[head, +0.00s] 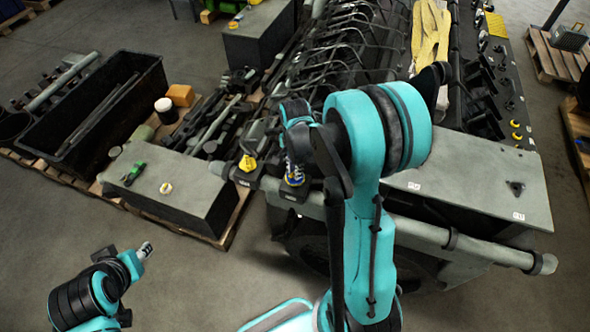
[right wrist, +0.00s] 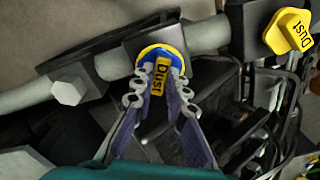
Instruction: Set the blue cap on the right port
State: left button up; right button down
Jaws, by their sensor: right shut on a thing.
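In the head view the cap (head: 294,182) shows small under my right gripper (head: 293,160), partly hidden by the fingers. A yellow cap (head: 247,163) sits on the neighbouring block; it also shows in the right wrist view (right wrist: 288,31). My left gripper (head: 145,250) is at lower left, away from the caps; its jaws are unclear.
The grey pipe (head: 420,236) runs along the engine's front. At left, a grey box (head: 185,203) bears a green tool (head: 134,173) and a small cap (head: 166,188). A black bin (head: 85,135) stands behind it. The floor at lower left is clear.

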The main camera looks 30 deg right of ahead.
jog(key=c, duration=1.4)
grip_release()
jog(key=shift+c, duration=0.2)
notch_tip(320, 180, up, 12)
